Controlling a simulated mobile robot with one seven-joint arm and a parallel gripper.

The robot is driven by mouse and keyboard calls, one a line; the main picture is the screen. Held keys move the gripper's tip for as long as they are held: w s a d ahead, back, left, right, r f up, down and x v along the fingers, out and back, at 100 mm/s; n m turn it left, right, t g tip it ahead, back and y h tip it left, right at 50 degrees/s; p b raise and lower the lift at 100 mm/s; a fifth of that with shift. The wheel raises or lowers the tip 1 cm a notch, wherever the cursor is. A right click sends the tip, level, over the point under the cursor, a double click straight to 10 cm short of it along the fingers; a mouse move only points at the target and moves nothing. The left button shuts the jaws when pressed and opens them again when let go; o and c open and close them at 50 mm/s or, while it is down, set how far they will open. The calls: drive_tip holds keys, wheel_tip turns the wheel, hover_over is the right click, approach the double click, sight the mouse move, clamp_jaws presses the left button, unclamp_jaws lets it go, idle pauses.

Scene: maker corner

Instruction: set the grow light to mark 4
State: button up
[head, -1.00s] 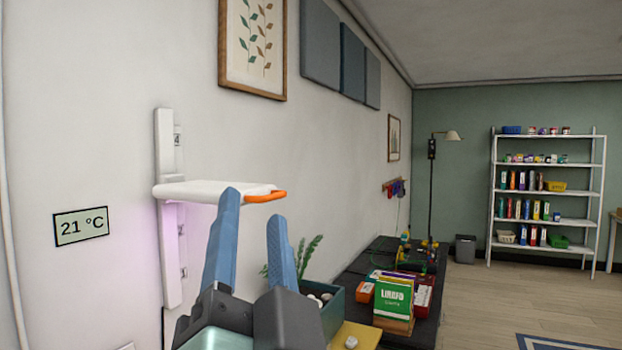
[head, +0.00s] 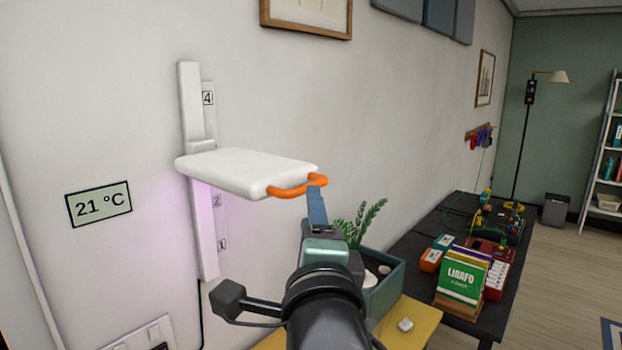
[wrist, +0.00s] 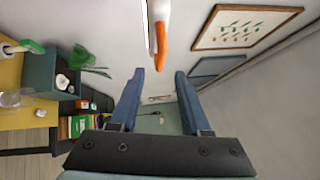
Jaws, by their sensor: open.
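The grow light (head: 240,171) is a white panel on a white upright wall rail (head: 192,105). It sits below mark 4 (head: 208,98) and above mark 2 (head: 216,201); mark 3 is not visible. An orange handle (head: 298,188) is on its front edge. My gripper (head: 316,198) is open, its blue fingers just by the handle's right end in the head view, where one finger mostly hides the other. In the wrist view my gripper (wrist: 159,75) has empty space between its fingers, and the handle (wrist: 162,32) lies above the fingertips, apart from them in the picture.
A planter (head: 384,290) with a fern stands below the light, on a yellow surface (head: 418,315). A dark bench (head: 425,248) with books and boxes runs along the wall. The air before the handle is otherwise clear.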

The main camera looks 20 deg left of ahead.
drive_tip(key=p+x, duration=0.2)
drive_tip(key=x, duration=0.6)
drive_tip(key=shift+c, duration=0.2)
clamp_jaws()
drive_tip(key=shift+r, duration=0.1)
idle(1.1)
